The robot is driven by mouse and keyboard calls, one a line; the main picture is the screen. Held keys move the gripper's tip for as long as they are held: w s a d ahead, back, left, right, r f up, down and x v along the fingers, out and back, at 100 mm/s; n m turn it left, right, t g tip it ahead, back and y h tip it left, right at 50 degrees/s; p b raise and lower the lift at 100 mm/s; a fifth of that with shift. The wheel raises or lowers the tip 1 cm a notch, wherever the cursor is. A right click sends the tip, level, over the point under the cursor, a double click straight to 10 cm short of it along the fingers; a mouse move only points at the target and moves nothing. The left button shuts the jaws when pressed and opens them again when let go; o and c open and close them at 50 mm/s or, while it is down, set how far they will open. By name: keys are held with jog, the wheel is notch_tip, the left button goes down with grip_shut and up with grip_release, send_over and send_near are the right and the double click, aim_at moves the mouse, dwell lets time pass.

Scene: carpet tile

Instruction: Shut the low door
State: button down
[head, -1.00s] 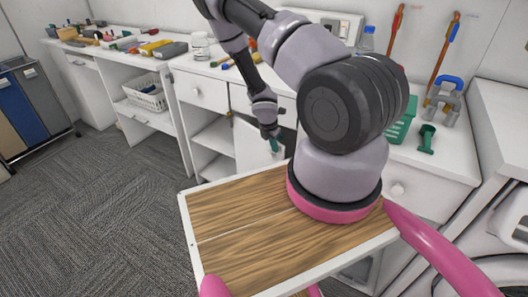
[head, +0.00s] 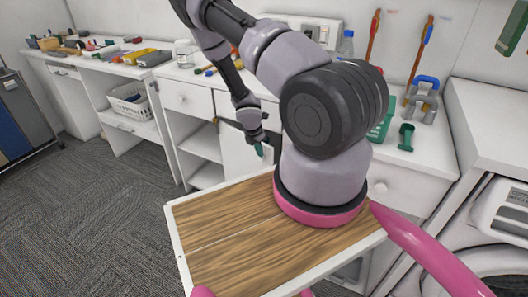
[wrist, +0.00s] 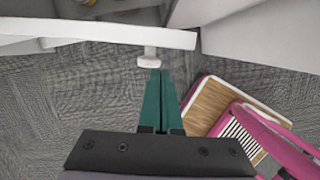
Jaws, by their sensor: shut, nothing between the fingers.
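The low door (head: 237,152) is a white panel under the counter in the head view, right of an open shelf bay. In the wrist view I take the long white bar (wrist: 100,33) to be its top edge, standing out from the cabinet with a gap behind it. A pale knob (wrist: 149,60) sticks out from its face near its right end. My gripper (head: 259,150) is in front of the door. In the wrist view its green fingers (wrist: 160,76) are together and empty, tips close to the knob; whether they touch it is unclear.
A white drawer (head: 188,98) and an open shelf bay (head: 203,145) are left of the door. A white cabinet surface (wrist: 250,35) is at the upper right in the wrist view. Carpet (head: 90,210) is clear at left. Tools stand on the counter.

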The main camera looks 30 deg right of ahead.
jog(key=s+a+v, duration=0.1)
jog(key=v, duration=0.9)
jog(key=n+h, duration=0.2)
jog(key=n, duration=3.4)
send_near(265, 162)
jog(key=s+a+f, duration=0.1)
jog(key=s+f, duration=0.3)
jog(key=f, duration=0.2)
jog(key=w+d, duration=0.1)
jog(key=d, duration=0.1)
jog(key=shift+w+d+f+t+y, duration=0.15)
jog(key=shift+w+d+t+y, duration=0.15)
jog(key=shift+w+d, duration=0.2)
jog(key=shift+d, duration=0.25)
